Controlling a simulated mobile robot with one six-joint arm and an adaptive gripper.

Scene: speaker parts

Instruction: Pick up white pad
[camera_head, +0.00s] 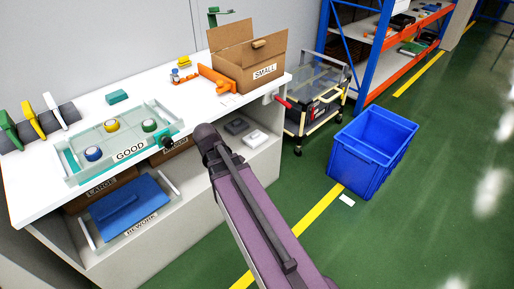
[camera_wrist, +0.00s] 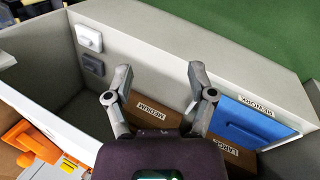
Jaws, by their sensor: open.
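The white pad (camera_head: 255,138) lies on the lower shelf of the white workbench, right of my arm in the head view. A similar grey pad (camera_head: 237,126) lies beside it. In the wrist view the white pad (camera_wrist: 88,38) is at the upper left, with the grey pad (camera_wrist: 92,64) below it. My gripper (camera_wrist: 160,75) is open, its two fingers spread with nothing between them. It is apart from the white pad, which lies up and left of it in the wrist view. In the head view my arm hides most of the gripper.
The bench top (camera_head: 80,188) carries a tray (camera_head: 120,153) marked GOOD and a cardboard box (camera_head: 248,62) marked SMALL. A blue REWORK bin (camera_head: 130,208) and brown boxes marked LARGE and MEDIUM stand below the top. A blue crate (camera_head: 372,150) stands on the floor at right.

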